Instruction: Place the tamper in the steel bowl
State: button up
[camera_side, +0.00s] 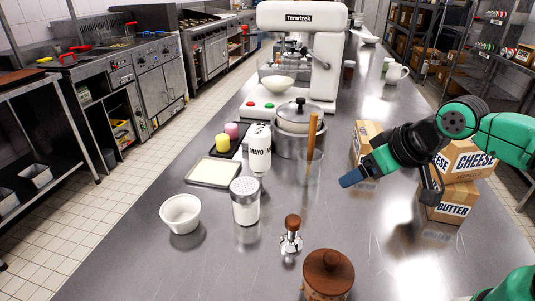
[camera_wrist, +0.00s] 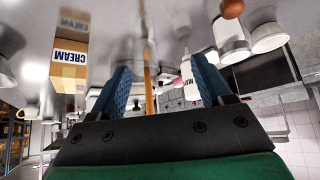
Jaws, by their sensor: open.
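The tamper (camera_side: 291,236), with a brown wooden knob and shiny metal base, stands upright on the steel counter at the front middle of the side view. A brown knob (camera_wrist: 232,9), probably the tamper's, shows at the top edge of the wrist view. A pale bowl (camera_side: 181,213) stands front left; it looks white, and I cannot clearly make out a steel bowl. My gripper (camera_side: 354,178) is above the counter, behind and right of the tamper, apart from it. In the wrist view its blue fingers (camera_wrist: 162,82) are spread, with nothing held.
A shaker (camera_side: 245,202), mayo bottle (camera_side: 258,148), glass with a wooden stick (camera_side: 310,165) and lidded pot (camera_side: 299,130) stand left of my gripper. Boxes (camera_side: 450,203) stand close on the right. A wooden-lidded jar (camera_side: 328,276) is in front. Counter between tamper and gripper is clear.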

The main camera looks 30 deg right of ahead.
dwell(0.3)
jog(key=n+g+y, duration=0.6)
jog(key=n+y, duration=0.3)
jog(key=n, duration=0.5)
send_near(287, 228)
jog(key=a+f, duration=0.1)
jog(key=w+a+f, duration=0.1)
jog(key=shift+w+f, duration=0.15)
jog(key=shift+f, duration=0.2)
jog(key=n, duration=0.2)
jog(key=f+n+g+y, duration=0.1)
jog(key=shift+a+f+n, duration=0.2)
jog(key=shift+a+n, duration=0.15)
jog(key=shift+n, duration=0.05)
jog(key=shift+y, duration=0.3)
jog(key=shift+x, duration=2.85)
jog(key=shift+d, duration=0.1)
grip_shut()
